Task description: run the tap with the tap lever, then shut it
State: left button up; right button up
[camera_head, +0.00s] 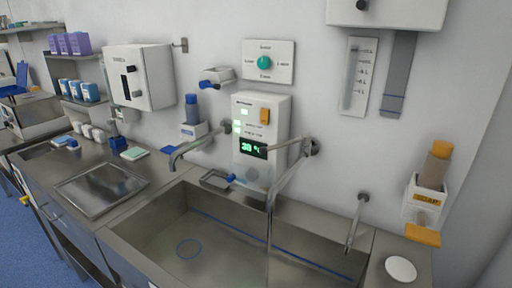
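A steel sink basin (150,238) fills the lower middle. A curved steel tap spout (200,145) comes from the wall at the left and ends over the basin's back left. A second wall fitting (313,147) carries a bar pointing left and a long spout (288,178) slanting down over the basin. A thin pale vertical line hangs below this spout; I cannot tell whether it is water. A thin steel rod (356,222) hangs from a wall mount at the right; I cannot tell which part is the tap lever. Neither gripper shows.
A white control box (262,125) with a green display is on the wall behind the sink. A drainer tray (100,186) and small bottles stand left. An orange-topped dispenser (427,185) and a white disc (401,269) are right. The space above the basin is otherwise open.

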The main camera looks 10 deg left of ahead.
aim_at(305, 140)
jog(key=z, duration=1.5)
jog(key=k, duration=1.15)
jog(key=u, duration=1.9)
jog(key=i, duration=0.5)
jog(key=z, duration=0.05)
